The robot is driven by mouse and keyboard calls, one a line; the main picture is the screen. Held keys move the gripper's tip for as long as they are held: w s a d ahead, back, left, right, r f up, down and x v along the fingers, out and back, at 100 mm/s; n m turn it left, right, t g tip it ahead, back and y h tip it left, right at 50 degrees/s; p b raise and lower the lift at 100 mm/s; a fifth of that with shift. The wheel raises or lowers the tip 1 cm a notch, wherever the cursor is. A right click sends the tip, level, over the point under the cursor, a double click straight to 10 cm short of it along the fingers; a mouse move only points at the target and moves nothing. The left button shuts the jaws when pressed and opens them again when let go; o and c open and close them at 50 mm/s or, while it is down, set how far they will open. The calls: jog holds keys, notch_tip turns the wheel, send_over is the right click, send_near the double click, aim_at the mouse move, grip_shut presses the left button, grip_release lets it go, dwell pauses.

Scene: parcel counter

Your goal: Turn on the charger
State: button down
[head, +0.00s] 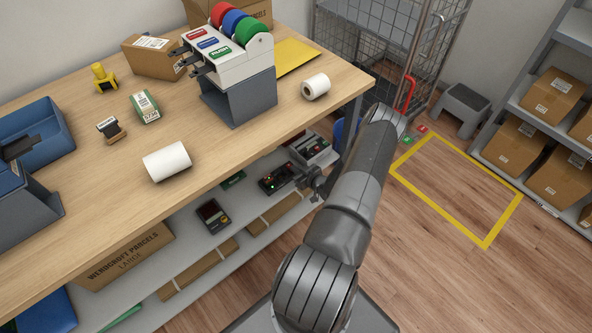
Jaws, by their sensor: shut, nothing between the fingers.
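On the shelf under the counter, a dark box-shaped device (272,184) with small red and yellowish spots on top lies just left of my gripper (301,183). It looks like the charger, but I cannot read any label or make out its switch. A grey unit (318,157) with dark slots and a red part stands just behind it, and could belong to it. My gripper reaches in from the right at shelf height. It is shut and empty, close to the dark device; I cannot tell whether they touch. My arm hides part of the shelf's right end.
A black handheld device (213,215) lies further left on the lower shelf (190,240). The counter top (235,150) overhangs the shelf, carrying a tape dispenser (238,85) and paper rolls (167,161). A wire cage (375,50) stands behind. The yellow-outlined floor at right is clear.

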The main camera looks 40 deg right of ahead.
jog(key=shift+r, duration=0.7)
jog(key=shift+r, duration=0.1)
jog(key=shift+r, duration=0.3)
jog(key=v, duration=1.1)
jog(key=shift+r, duration=0.2)
